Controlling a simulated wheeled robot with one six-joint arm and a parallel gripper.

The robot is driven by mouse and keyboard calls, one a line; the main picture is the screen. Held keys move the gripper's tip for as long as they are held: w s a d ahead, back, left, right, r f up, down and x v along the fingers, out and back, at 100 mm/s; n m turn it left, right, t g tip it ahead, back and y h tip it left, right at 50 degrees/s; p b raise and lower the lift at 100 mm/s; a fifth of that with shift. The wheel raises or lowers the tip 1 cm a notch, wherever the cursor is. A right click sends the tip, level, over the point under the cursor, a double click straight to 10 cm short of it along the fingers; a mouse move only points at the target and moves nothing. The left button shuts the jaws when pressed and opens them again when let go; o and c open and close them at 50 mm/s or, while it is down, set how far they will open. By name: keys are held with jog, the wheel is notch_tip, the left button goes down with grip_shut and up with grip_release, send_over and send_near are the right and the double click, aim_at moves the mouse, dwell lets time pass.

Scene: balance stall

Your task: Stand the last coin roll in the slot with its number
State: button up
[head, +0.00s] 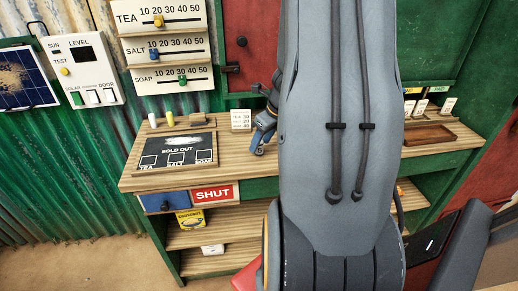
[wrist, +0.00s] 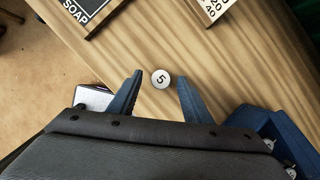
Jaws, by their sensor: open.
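The coin roll (wrist: 161,79) shows in the wrist view as a round pale end marked 5, standing on the wooden counter. My gripper (wrist: 159,76) is open, with one blue finger on each side of the roll and small gaps between. In the head view my gripper (head: 261,140) is low over the counter, and my arm hides the roll. A blue block (wrist: 262,125) with round pale ends in it is at the right of the wrist view, partly hidden; its slot numbers cannot be read.
A dark SOLD OUT board (head: 176,150) lies on the counter (head: 160,182) at left. A white number card (head: 241,120) stands close to my gripper. A wooden tray (head: 428,134) is at right. Bare counter lies around the roll; the counter's edge is at left in the wrist view.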

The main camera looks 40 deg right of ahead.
jog(key=shift+x, duration=1.35)
grip_shut()
